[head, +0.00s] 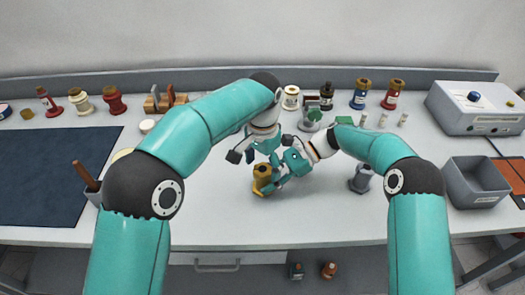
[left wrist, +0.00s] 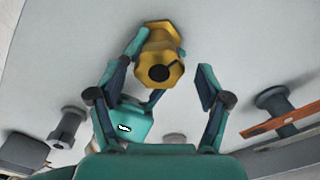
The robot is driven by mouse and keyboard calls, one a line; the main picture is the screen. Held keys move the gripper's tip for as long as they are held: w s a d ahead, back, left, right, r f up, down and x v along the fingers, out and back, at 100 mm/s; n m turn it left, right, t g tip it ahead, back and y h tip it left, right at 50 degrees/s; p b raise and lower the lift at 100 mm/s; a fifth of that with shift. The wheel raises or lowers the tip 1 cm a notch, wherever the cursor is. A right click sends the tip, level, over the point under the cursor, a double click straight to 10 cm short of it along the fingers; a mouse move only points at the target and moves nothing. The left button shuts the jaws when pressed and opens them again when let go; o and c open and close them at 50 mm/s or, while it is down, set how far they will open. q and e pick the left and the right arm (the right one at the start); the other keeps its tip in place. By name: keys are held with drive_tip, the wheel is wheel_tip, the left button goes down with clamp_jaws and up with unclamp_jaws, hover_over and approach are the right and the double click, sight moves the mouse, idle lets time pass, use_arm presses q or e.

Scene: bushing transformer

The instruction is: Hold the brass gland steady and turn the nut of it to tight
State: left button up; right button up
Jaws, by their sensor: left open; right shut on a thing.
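The brass gland (head: 262,178) stands at the middle of the white bench, near the front. Its hexagonal nut end, with a dark round hole, faces the left wrist camera (left wrist: 165,62). My right gripper (head: 268,183) is shut on the gland from the right, low on its body; part of it also shows in the left wrist view (left wrist: 128,122). My left gripper (head: 261,158) is open just behind and above the gland. In the left wrist view its fingers (left wrist: 160,78) spread to either side of the gland, with a clear gap on the right.
A grey post-like fitting (head: 361,178) stands to the right of the grippers. Several bushings and spools line the back, including a blue one (head: 360,94). A dark mat (head: 50,172) lies left; a grey bin (head: 476,182) and a control box (head: 478,107) stand right.

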sight(263, 169)
use_arm(q)
wheel_tip(263, 169, up, 12)
drive_tip(key=shift+f, duration=0.25)
drive_tip(key=shift+s, duration=0.1)
idle(0.5)
drive_tip(key=shift+f+n, duration=2.05)
drive_tip(key=shift+n, duration=1.55)
drive_tip(key=shift+f+n, duration=2.1)
drive_tip(key=shift+n, duration=1.5)
drive_tip(key=shift+f+n, duration=2.05)
drive_tip(key=shift+n, duration=1.55)
drive_tip(key=c, duration=1.2)
